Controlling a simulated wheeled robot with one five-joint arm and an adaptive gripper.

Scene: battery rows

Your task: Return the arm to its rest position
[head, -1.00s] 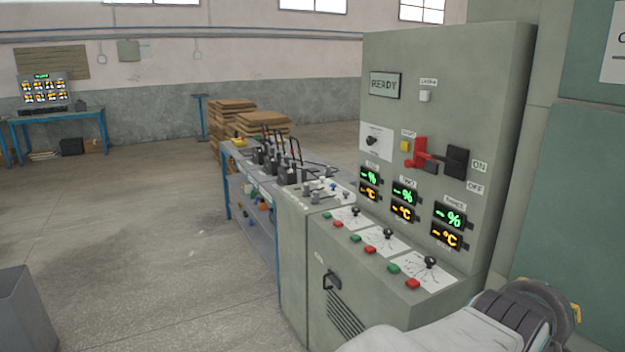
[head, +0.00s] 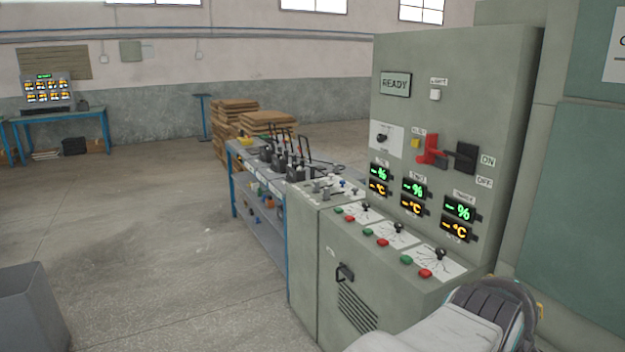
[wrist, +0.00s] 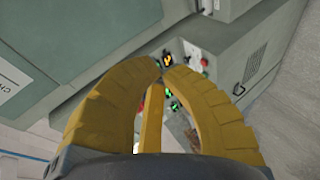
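My arm shows at the lower right of the head view as a pale grey and dark link; my gripper's fingers are not seen there. In the wrist view my gripper (wrist: 162,70) has yellow ribbed fingers that curve together, with their tips meeting or nearly meeting. No object shows between them. Beyond the tips is the grey control cabinet (wrist: 228,58), tilted in this view, with lit displays and buttons. In the head view the control cabinet (head: 455,75) stands right of centre, apart from the arm's visible part.
The cabinet carries a red switch handle (head: 433,150), green and red buttons and lit displays. A blue-framed bench (head: 258,215) adjoins it. Brown stacks (head: 235,110) stand behind. A grey box (head: 28,305) is at lower left. The floor (head: 140,220) on the left is clear.

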